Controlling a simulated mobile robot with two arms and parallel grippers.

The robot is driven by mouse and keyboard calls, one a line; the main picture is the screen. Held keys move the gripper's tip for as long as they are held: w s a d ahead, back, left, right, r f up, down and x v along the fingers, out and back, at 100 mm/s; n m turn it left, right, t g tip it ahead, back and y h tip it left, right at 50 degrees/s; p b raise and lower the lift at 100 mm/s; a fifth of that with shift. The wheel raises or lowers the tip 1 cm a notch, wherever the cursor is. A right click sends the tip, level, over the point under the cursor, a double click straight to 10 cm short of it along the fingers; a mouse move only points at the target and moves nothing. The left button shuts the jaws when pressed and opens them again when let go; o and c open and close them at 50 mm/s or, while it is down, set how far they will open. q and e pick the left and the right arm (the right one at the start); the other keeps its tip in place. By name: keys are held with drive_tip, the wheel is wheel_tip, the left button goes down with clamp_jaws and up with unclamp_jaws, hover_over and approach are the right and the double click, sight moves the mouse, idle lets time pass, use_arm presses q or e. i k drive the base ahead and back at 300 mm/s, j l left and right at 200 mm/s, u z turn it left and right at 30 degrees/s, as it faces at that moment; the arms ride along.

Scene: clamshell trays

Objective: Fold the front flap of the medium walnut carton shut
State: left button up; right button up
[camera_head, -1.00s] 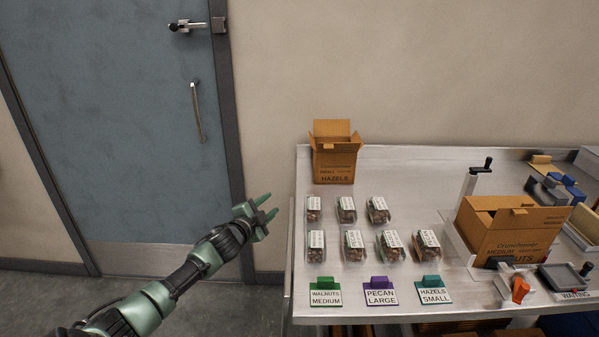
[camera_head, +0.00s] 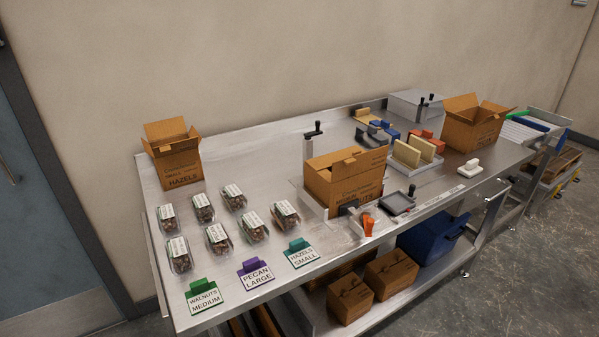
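The medium walnut carton (camera_head: 340,188) is brown cardboard with dark print, partly hidden at its lower front. It stands upright in a metal fixture (camera_head: 303,187) near the middle of the bench. Its top looks at least partly open, with flap edges showing along the rim. I cannot make out the exact state of its front flap. Neither of my grippers is in view.
The bench (camera_head: 240,150) also holds an open hazels carton (camera_head: 178,172), several filled clamshells (camera_head: 217,238) and three label signs (camera_head: 255,273). Another open carton (camera_head: 472,128) stands at the right. An orange-handled tool (camera_head: 368,226) and dark tray (camera_head: 398,203) sit before the walnut carton.

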sight(349, 167)
drive_tip(key=i+l+u, duration=0.1)
drive_tip(key=l+u, duration=0.55)
drive_tip(key=u, duration=0.15)
drive_tip(key=l+u, duration=0.4)
drive_tip(key=i+j, duration=0.05)
